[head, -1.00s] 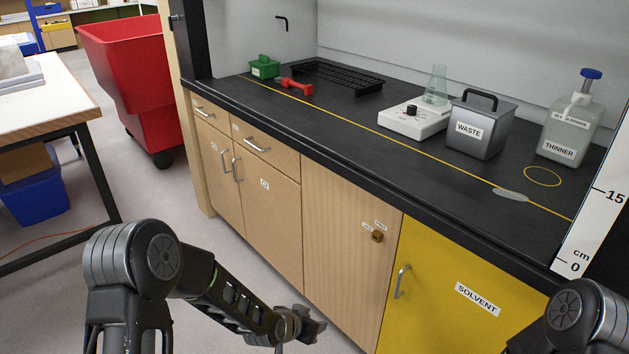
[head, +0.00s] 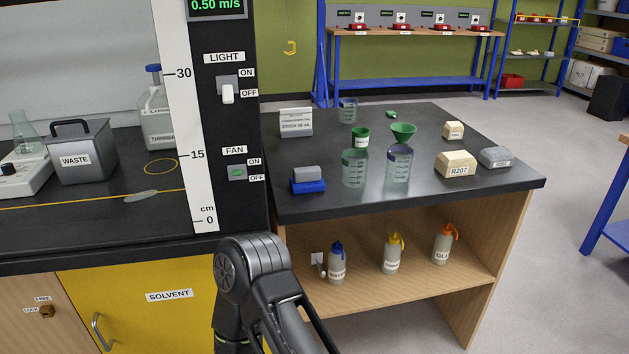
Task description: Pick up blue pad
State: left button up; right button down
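A small blue item sits near the left front corner of the black side bench (head: 460,192) in the head view. It has a grey-blue block (head: 307,173) on top of a darker blue base (head: 308,186). I cannot tell which of the two parts is the pad. One of my arms rises at the bottom middle, below and in front of the bench, and its gripper is out of frame. My other gripper is not in view either.
Blocks, one labelled R207 (head: 456,165), lie to the right.

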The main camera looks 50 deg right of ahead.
aim_at(309, 180)
jog(key=i+z, duration=0.15)
jog(key=z, duration=1.6)
jog(key=l+u, duration=0.25)
jog(key=j, duration=0.1)
